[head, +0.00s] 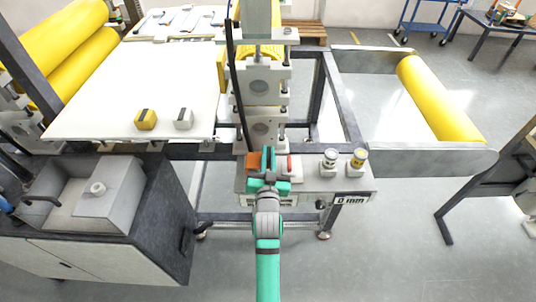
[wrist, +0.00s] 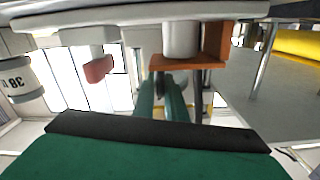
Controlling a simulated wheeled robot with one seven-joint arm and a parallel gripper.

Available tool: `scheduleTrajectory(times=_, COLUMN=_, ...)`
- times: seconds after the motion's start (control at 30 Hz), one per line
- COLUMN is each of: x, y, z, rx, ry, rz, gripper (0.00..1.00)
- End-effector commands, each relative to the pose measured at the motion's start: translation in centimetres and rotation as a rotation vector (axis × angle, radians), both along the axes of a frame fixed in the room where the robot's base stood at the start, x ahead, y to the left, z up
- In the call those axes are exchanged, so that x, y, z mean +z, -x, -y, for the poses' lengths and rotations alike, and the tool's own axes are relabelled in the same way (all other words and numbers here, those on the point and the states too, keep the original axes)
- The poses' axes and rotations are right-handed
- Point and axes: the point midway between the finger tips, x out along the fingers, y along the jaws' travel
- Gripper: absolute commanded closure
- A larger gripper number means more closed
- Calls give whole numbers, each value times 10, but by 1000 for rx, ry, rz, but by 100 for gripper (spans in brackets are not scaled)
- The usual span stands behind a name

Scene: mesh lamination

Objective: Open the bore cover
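My gripper (head: 266,161) reaches over the small machine table at the foot of the roller stand, and its teal fingers also show in the wrist view (wrist: 162,92). A narrow gap shows between the fingers. An orange bracket-shaped part (head: 253,161) lies just left of the fingers in the head view. In the wrist view the orange part (wrist: 190,63) is close beyond the fingertips, beside a white cylinder (wrist: 182,38); contact cannot be told. I cannot tell for sure which part is the bore cover. My fingers partly hide the area around the orange part.
A red-tipped part (head: 290,163) and two round knobs (head: 329,158) are on the machine table right of my gripper. The roller stand (head: 262,90) rises directly behind. A white table (head: 135,85) is left, a grey cabinet (head: 150,225) lower left.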

Motion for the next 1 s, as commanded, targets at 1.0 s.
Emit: scheduleTrajectory(times=1.0, x=31, y=0, z=-61, rx=7, ry=601, rz=-1, gripper=100)
